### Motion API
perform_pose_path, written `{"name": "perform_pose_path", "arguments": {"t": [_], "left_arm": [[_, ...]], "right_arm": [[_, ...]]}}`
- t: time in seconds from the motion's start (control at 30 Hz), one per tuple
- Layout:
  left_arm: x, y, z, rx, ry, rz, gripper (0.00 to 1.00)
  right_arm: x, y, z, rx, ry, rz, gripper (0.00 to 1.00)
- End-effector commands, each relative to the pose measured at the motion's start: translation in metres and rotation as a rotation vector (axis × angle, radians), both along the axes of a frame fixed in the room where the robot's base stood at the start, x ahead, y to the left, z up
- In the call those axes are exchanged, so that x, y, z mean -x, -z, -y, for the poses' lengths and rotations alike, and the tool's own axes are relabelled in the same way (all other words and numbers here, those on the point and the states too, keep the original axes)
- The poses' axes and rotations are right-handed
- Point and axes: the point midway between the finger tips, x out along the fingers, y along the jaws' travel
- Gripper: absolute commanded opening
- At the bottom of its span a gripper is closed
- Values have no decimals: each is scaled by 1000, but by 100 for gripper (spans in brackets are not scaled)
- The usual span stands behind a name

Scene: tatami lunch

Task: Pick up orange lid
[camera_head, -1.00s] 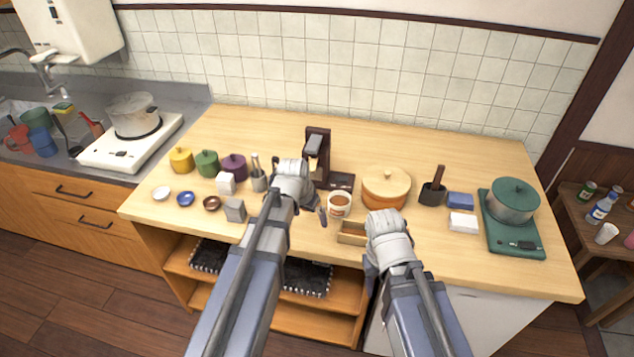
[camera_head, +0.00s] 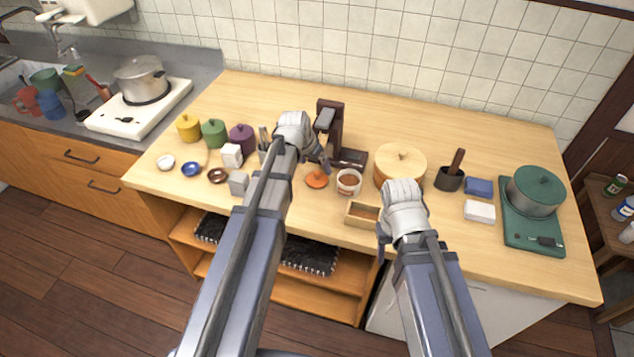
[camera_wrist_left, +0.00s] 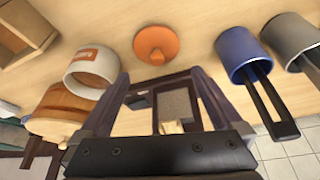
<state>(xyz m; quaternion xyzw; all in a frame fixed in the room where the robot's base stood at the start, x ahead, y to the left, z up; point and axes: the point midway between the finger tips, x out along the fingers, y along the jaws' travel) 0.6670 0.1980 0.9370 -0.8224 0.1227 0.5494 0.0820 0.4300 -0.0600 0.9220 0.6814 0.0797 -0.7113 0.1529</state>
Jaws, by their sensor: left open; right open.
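The orange lid (camera_head: 317,179) is a small round disc with a knob on top. My left gripper (camera_head: 326,163) is open and empty, above the counter and just behind the lid in the head view. Its two fingers (camera_wrist_left: 165,100) show apart in the left wrist view. My right gripper (camera_head: 384,240) is over the front edge, right of a small wooden box (camera_head: 362,214); its fingers are mostly hidden.
A dark brown device (camera_head: 330,130) stands close behind my left gripper. A round wooden tub with a lid (camera_head: 400,163) is right of the cup. Bare counter lies around the lid.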

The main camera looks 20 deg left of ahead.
Motion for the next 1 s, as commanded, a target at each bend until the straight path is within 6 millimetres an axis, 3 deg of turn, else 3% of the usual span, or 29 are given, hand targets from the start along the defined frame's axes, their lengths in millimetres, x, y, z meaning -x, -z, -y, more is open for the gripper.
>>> {"name": "perform_pose_path", "arguments": {"t": [0.17, 0.6, 0.87, 1.0], "left_arm": [[0, 4, 0, 0, 0, 0, 100], [-7, 52, 5, 0, 1, 0, 100], [-8, 51, 6, 0, 0, 0, 100], [-8, 51, 6, 0, 0, 0, 88]], "right_arm": [[0, 4, 0, 0, 0, 0, 50], [0, 52, 0, 0, 0, 0, 50], [0, 51, 0, 0, 0, 0, 50], [0, 51, 0, 0, 0, 0, 50]]}}
